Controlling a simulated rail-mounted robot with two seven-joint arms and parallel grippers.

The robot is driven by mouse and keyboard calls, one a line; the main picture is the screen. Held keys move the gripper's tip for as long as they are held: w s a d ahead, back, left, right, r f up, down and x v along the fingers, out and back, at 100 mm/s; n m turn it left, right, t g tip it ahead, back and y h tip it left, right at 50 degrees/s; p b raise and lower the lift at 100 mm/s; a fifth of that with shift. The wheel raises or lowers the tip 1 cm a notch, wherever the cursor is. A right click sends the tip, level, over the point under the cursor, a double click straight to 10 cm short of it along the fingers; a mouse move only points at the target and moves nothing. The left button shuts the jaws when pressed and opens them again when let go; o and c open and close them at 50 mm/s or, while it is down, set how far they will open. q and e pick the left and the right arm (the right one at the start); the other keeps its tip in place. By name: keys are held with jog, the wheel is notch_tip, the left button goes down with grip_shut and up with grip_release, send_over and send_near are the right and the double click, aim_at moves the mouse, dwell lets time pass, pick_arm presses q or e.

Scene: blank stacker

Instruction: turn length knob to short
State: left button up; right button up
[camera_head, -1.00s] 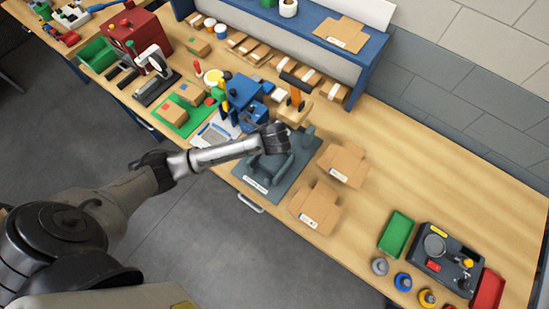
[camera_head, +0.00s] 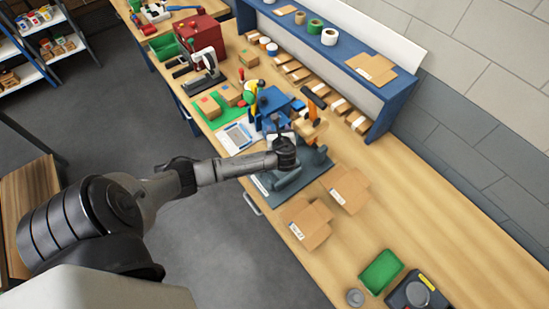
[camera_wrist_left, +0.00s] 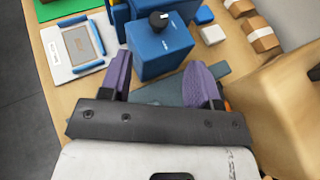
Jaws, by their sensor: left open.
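A blue box-shaped machine (camera_head: 270,103) stands on the bench in the head view, just beyond my left gripper (camera_head: 285,143). In the left wrist view, the blue box (camera_wrist_left: 160,52) has a small black round knob (camera_wrist_left: 158,20) on its top. Its setting cannot be read. My left gripper (camera_wrist_left: 160,65) has its two purple fingers spread apart with nothing held between them. The box lies ahead of and between the fingers, and the knob is beyond the fingertips. My right gripper is not in view.
A grey base fixture (camera_head: 290,180) lies beneath my left arm, with an orange-handled tool (camera_head: 311,115) behind it. Cardboard blanks (camera_head: 307,222) lie to its right. A white-and-blue tray (camera_wrist_left: 75,50) is left of the box.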

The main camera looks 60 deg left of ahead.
aim_at(273, 124)
pick_arm(q)
jog(key=b+x, duration=0.1)
jog(key=x, duration=0.9)
jog(key=shift+a+f, duration=0.1)
jog(key=shift+a, duration=0.05)
jog(key=shift+m+t+h+b, duration=0.3)
jog(key=shift+m+t, duration=0.1)
jog(key=shift+t, duration=0.1)
jog(key=shift+s+a+f+m+t+h+b, duration=0.15)
jog(key=shift+s+m+t+h+b, duration=0.2)
jog(key=shift+m+t, duration=0.35)
jog(key=shift+d+r+m+t+h, duration=0.25)
jog(key=shift+m+t+h, duration=0.1)
jog(key=shift+m+t, duration=0.05)
jog(key=s+d+r+n+h+p, duration=0.1)
jog(key=s+d+r+n, duration=0.1)
jog(key=s+d, duration=0.3)
jog(key=s+d+r+n+g+p, duration=0.1)
jog(key=s+d+r+n+p, duration=0.1)
jog(key=s+d, duration=0.4)
jog(key=d, duration=0.5)
jog(key=shift+s+r+h, duration=0.2)
jog(key=shift+r+h, duration=0.1)
jog(key=shift+h, duration=0.1)
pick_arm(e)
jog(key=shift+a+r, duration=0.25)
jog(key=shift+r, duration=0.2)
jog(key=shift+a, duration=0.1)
